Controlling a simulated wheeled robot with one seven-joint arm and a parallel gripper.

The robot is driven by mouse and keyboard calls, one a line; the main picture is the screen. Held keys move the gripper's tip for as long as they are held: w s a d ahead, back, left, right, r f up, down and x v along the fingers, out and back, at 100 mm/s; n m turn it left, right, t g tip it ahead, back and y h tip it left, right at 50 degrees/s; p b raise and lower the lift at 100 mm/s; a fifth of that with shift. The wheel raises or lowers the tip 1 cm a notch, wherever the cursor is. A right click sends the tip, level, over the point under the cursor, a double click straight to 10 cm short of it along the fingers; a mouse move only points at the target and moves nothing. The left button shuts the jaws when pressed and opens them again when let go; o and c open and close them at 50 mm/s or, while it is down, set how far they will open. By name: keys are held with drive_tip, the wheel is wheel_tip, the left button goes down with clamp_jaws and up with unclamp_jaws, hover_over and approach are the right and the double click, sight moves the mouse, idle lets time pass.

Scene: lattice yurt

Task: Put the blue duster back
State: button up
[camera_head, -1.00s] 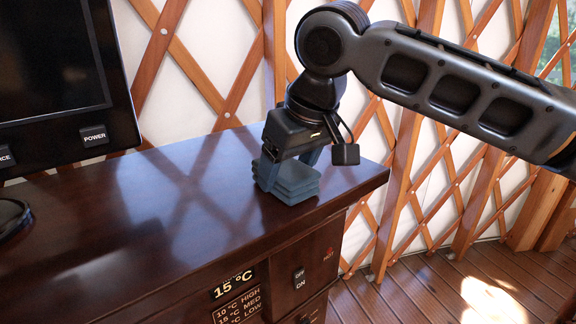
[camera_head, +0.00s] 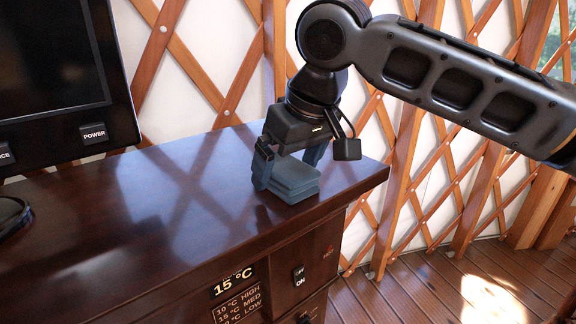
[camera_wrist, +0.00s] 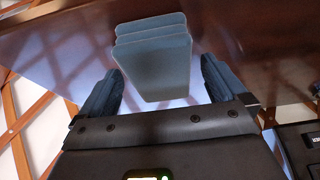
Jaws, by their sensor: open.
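The blue duster (camera_head: 290,178) looks like a folded stack of blue-grey cloth layers. It lies on the dark wooden cabinet top (camera_head: 180,200) near its right end. My gripper (camera_head: 287,168) is over it, pointing down, with its jaws open. In the wrist view the duster (camera_wrist: 155,62) lies between and just beyond the fingertips of my gripper (camera_wrist: 158,75), with a gap on each side. The left finger hides part of the duster's left side in the head view.
A dark screen with a POWER button (camera_head: 95,133) stands at the left on the cabinet. A temperature label (camera_head: 233,282) and a switch (camera_head: 299,276) are on the cabinet front. A wooden lattice wall (camera_head: 200,70) runs behind. The middle of the top is clear.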

drive_tip(key=v, duration=1.1)
drive_tip(key=shift+r, duration=0.3)
drive_tip(key=shift+s, duration=0.1)
